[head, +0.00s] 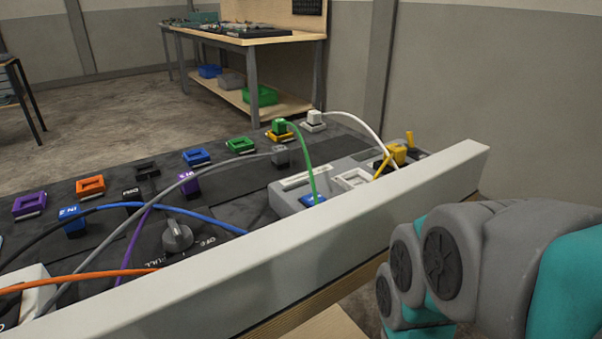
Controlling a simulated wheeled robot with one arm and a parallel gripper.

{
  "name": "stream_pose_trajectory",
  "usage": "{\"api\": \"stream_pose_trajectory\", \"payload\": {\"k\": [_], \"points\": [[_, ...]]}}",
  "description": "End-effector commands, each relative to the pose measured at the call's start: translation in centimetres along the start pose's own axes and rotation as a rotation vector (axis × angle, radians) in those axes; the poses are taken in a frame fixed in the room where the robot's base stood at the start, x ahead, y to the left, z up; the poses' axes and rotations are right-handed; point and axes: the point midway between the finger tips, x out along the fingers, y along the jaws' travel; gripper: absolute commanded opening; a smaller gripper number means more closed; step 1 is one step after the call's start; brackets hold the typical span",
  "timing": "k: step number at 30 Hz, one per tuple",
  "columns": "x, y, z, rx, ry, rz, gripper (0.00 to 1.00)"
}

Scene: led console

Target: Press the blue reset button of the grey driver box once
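The grey driver box (284,196) stands on the dark console, right of the middle in the head view. A small blue piece (312,200) shows at its near side, partly hidden by the pale front ledge; it looks like the blue button, but I cannot read a label. A green cable (312,160) runs down in front of or onto that spot; I cannot tell which. A pale square frame (355,178) sits on the box further right. My arm's grey and teal links fill the lower right. My gripper is not in view.
A long pale ledge (260,255) runs along the console's near edge. Grey, orange, purple, blue and white cables cross the console. A dark knob (177,236) stands left of the box. A yellow plug (397,153) stands at the right end. A workbench (240,38) is behind.

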Motion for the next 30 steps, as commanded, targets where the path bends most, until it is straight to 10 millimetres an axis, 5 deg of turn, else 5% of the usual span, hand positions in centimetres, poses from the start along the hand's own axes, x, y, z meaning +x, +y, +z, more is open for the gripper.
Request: {"api": "stream_pose_trajectory", "payload": {"k": [10, 30], "points": [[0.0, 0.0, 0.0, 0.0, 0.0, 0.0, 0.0], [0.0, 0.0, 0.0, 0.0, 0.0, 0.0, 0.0]]}}
